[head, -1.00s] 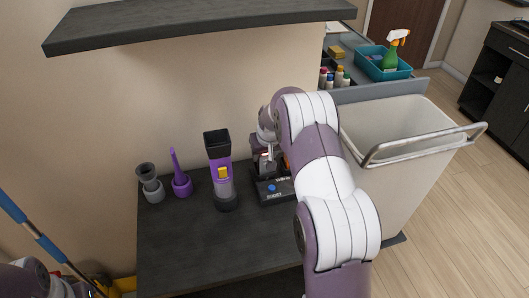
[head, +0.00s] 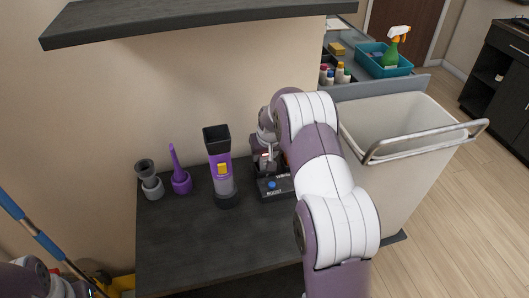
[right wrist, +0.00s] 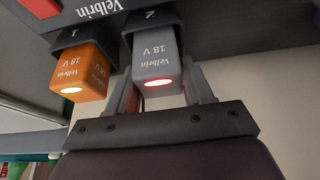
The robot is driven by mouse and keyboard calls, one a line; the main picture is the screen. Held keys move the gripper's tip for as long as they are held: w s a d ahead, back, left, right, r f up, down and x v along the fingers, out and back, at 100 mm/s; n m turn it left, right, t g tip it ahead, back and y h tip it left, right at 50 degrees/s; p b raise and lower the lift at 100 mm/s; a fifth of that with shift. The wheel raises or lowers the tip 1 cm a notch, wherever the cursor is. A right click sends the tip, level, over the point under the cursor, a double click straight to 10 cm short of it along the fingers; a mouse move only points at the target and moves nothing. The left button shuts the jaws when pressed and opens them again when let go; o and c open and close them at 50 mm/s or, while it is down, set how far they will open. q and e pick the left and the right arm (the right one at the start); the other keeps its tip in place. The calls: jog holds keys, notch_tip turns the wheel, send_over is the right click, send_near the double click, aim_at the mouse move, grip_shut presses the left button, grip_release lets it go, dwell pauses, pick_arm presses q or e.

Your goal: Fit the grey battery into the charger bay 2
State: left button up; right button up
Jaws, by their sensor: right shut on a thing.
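The grey battery (right wrist: 154,68) sits upside down in the right wrist picture, its top end inside the charger slot marked 2; a reddish-white light glows on its exposed end. My right gripper (right wrist: 165,98) is shut on it, one finger on each side. An orange battery (right wrist: 82,72) is in slot 1 beside it, with a yellowish-white light. In the head view the dark charger (head: 272,188) stands at the back right of the counter, partly hidden by my right gripper (head: 266,160) and arm. My left gripper is out of view; only part of its arm shows at bottom left.
A purple-grey handheld vacuum (head: 221,180), a purple nozzle (head: 180,178) and a grey nozzle (head: 150,180) stand left of the charger. A shelf (head: 200,22) overhangs the counter. A bin (head: 395,125) is right of my arm. The counter front (head: 200,245) is clear.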

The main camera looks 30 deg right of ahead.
jog(key=shift+f, duration=0.45)
dwell(0.6)
jog(key=o, duration=1.3)
jog(key=b+v, duration=0.2)
jog(key=v, duration=1)
jog(key=shift+s+r, duration=0.2)
jog(key=shift+r, duration=0.05)
